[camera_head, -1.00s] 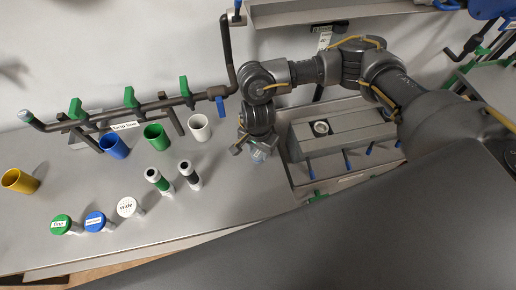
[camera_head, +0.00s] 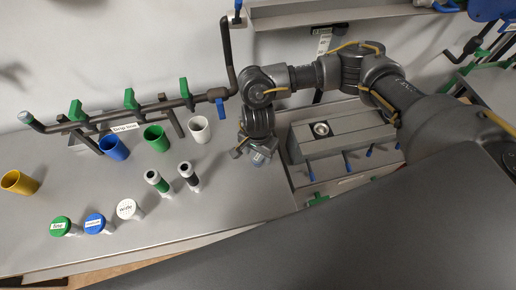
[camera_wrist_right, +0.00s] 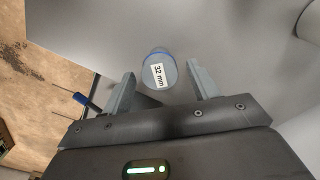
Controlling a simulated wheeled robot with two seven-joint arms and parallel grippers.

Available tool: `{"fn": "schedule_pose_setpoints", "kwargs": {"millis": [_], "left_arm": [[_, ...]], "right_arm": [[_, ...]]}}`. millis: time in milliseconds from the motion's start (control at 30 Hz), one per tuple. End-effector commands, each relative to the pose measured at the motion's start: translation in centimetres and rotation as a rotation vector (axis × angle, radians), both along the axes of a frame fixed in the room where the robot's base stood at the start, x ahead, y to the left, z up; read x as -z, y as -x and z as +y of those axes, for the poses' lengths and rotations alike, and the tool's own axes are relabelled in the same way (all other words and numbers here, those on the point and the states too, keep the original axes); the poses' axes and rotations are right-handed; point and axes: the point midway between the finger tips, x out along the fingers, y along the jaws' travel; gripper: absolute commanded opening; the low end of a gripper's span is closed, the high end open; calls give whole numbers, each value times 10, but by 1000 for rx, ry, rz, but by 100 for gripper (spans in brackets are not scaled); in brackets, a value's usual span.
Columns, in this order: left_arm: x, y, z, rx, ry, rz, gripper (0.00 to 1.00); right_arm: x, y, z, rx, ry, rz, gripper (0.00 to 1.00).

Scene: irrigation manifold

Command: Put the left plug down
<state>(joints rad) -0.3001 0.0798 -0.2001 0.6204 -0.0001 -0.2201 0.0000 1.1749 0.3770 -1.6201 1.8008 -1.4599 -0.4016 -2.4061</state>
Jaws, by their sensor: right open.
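A grey plug with a blue rim and a "32 mm" label (camera_wrist_right: 158,70) shows end-on in the right wrist view, over the grey bench top. My right gripper (camera_wrist_right: 161,80) is open, with one finger on each side of the plug and a visible gap to both. In the head view the right gripper (camera_head: 254,152) is low over the bench, just left of a grey tray, and the plug (camera_head: 258,159) shows as a small bluish shape partly hidden under it. I cannot tell exactly how the plug meets the bench. My left gripper is not in view.
Yellow (camera_head: 19,182), blue (camera_head: 114,147), green (camera_head: 157,138) and white (camera_head: 200,130) cups stand to the left. A pipe manifold (camera_head: 150,107) runs behind. The grey tray (camera_head: 290,172) borders the gripper's right.

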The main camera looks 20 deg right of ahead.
Motion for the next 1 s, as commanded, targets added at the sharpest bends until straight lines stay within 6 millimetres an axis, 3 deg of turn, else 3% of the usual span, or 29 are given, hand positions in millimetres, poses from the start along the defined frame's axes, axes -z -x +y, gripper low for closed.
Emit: {"fn": "schedule_pose_setpoints", "kwargs": {"millis": [167, 633, 800, 1000], "left_arm": [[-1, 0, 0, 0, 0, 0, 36], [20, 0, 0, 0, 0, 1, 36], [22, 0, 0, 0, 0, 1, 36], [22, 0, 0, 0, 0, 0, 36]], "right_arm": [[-18, -2, 1, -4, -2, -6, 60], [-104, -1, 0, -1, 0, -4, 60], [-119, -1, 0, 0, 0, -1, 60], [-123, 0, 0, 0, 1, 1, 60]]}}
